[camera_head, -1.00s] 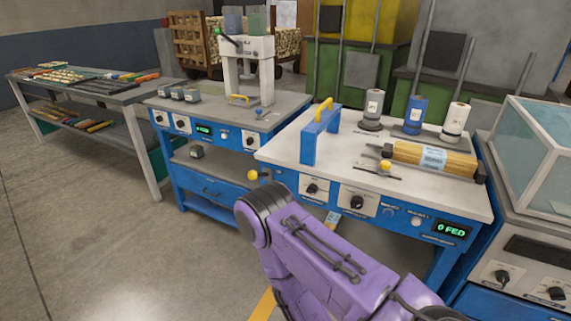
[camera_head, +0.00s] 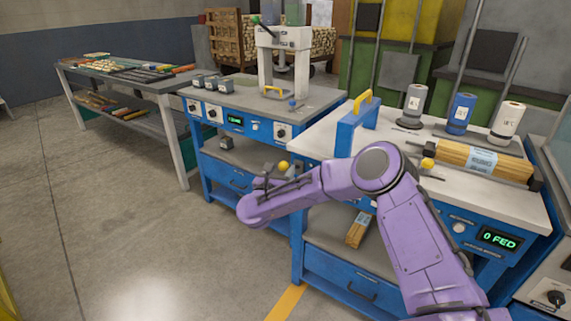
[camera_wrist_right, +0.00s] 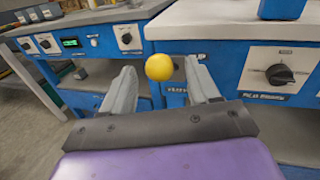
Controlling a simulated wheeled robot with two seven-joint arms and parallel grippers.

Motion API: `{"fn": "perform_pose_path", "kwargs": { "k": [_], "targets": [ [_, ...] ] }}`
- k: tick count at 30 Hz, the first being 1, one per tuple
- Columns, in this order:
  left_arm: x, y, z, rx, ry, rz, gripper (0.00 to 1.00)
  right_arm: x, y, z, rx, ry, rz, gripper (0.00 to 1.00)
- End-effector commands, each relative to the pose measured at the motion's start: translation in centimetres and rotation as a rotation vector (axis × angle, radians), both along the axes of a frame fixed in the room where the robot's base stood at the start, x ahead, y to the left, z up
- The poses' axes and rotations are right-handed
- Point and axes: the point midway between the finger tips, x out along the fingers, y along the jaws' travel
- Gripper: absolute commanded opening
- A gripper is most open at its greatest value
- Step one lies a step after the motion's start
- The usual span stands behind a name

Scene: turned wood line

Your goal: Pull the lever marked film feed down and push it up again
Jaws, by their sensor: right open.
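The film feed lever shows as a yellow ball knob (camera_head: 283,166) at the left side of the near blue bench. In the right wrist view the ball (camera_wrist_right: 159,67) appears between the two grey fingertips, with a gap on each side. My right gripper (camera_head: 268,182) is open beside the knob in the head view. I cannot tell how deep the ball sits between the fingers. A partly hidden label is on the bench front just behind the ball. The lever's rod is hidden. The bench display (camera_head: 499,241) reads "0 FED". My left gripper is not in view.
The near bench's white top (camera_head: 322,134) carries a blue stand with a yellow handle (camera_head: 363,101), a wrapped wood bundle (camera_head: 483,160), another yellow knob (camera_head: 428,163) and several rolls. A second blue bench with a press (camera_head: 283,55) stands behind. Open floor lies left.

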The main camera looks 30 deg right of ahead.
Motion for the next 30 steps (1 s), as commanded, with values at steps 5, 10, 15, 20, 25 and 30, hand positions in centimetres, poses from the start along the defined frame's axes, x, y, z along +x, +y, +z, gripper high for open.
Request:
{"fn": "perform_pose_path", "kwargs": {
  "k": [5,10,15,20,25,30],
  "targets": [
    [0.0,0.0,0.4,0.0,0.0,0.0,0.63,2.1,-2.7,-0.1,0.0,0.002,-0.001,0.6],
    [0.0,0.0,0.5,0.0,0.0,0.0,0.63,3.0,-3.8,-0.1,-0.001,0.004,0.002,0.6],
    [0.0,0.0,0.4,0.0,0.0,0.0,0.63,3.1,-3.9,-0.1,-0.001,0.005,0.003,0.6],
    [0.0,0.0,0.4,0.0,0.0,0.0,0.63,3.1,-3.9,-0.1,-0.002,0.005,0.003,0.31],
    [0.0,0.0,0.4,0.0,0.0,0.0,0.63,3.1,-3.8,-0.1,-0.002,0.005,0.004,0.0],
    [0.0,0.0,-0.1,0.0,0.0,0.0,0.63,3.1,-3.8,-0.4,-0.012,0.001,0.005,0.0]
  ]
}}
